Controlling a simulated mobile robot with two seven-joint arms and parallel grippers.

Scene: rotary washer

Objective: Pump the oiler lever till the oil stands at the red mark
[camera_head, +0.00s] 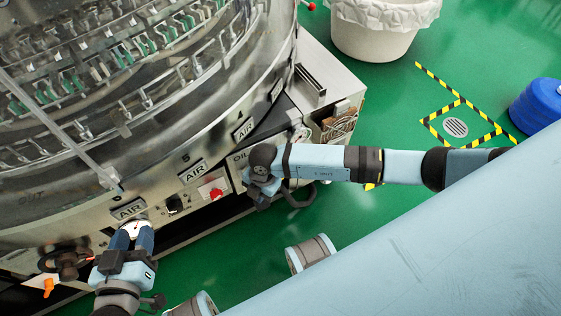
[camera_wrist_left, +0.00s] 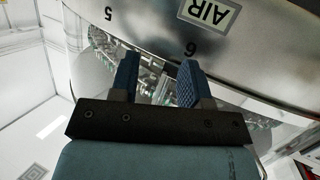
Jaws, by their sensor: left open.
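The washer's front panel carries an "OIL" label (camera_head: 240,157), partly covered by my right gripper (camera_head: 262,182). No oiler lever, oil level or red mark can be made out; my right gripper and wrist block that part. The right gripper's fingers cannot be told apart there. My left gripper (camera_head: 133,228) is at the panel's lower left, just below an "AIR" label. Its two blue fingers are apart. In the left wrist view the open left gripper (camera_wrist_left: 159,70) has nothing between its fingers, and an "AIR" label (camera_wrist_left: 210,13) shows beyond them.
A black knob (camera_head: 174,204) and a red button (camera_head: 216,193) sit on the panel between my grippers. An orange part (camera_head: 48,287) is at lower left. A white bin (camera_head: 375,30) and a blue container (camera_head: 540,105) stand on the green floor, which has open room right of the washer.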

